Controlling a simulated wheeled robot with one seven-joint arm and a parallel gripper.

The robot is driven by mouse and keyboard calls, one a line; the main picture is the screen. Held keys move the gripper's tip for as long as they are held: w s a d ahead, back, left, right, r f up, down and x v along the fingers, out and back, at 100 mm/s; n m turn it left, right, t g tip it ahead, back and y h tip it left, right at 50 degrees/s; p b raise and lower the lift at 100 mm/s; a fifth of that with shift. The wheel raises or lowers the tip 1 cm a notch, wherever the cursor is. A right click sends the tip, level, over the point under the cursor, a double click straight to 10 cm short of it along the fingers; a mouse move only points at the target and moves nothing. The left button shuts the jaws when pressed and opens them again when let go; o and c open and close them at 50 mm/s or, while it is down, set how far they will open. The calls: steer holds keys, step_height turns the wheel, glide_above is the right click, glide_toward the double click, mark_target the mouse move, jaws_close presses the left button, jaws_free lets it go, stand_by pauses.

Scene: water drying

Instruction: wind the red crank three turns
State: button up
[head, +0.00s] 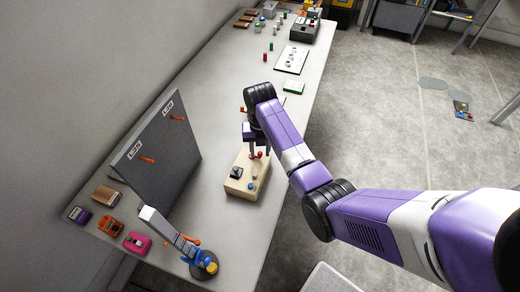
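My arm reaches from the lower right over the long table. My gripper (259,151) points down at the far end of a pale wooden box (240,193). A small red part (259,155) shows at the fingertips, by the box's far end. It may be the red crank's knob, but it is too small to be sure. The fingers are at or very near it; I cannot tell whether they touch it or have closed. The rest of the crank is hidden or too small to make out. A black switch (236,172) and a blue button (251,186) sit on the box.
A grey upright panel (155,150) with orange levers stands left of the box. A jointed lamp-like stand (205,266) is at the near edge. Small coloured boxes (110,227) lie left. More objects stand at the table's far end.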

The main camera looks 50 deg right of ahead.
jaws_close()
